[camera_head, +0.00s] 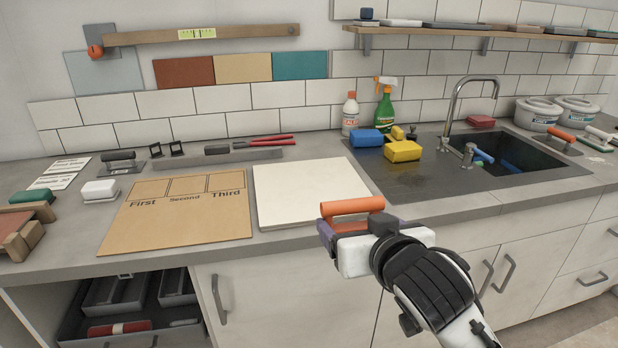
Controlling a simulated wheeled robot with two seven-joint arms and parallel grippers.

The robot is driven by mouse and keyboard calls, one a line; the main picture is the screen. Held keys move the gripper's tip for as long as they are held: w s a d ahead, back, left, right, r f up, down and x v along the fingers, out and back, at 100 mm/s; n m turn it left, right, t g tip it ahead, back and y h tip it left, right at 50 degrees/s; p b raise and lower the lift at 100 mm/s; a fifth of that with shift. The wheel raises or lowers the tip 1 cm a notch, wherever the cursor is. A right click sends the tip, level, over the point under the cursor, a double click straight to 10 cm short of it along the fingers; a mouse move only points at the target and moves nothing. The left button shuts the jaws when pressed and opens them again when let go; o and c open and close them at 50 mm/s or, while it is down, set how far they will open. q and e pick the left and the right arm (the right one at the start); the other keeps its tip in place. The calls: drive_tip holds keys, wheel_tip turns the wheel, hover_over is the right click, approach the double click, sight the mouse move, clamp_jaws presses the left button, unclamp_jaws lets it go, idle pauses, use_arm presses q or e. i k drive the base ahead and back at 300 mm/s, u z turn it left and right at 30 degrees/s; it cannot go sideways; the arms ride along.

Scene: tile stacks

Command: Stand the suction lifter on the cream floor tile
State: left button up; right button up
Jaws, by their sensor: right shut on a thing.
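The cream floor tile (310,187) lies flat on the counter, in the middle of the head view, with its top face bare. My right gripper (350,232) is shut on an orange-handled tool that looks like the suction lifter (352,207). The handle lies roughly level on top, with a reddish part behind it. The gripper hides much of the tool's lower part. It is held near the counter's front edge, in front of the tile's right front corner. I cannot tell the gap to the counter. My left gripper is not in view.
A board marked First, Second, Third (180,212) lies left of the tile. A grey tray (215,156) with red-handled pliers is behind it. A shelf (480,33) runs above.

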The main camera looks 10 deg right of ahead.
sight(310, 184)
drive_tip(key=u, duration=0.05)
drive_tip(key=i, duration=0.95)
drive_tip(key=z, duration=0.05)
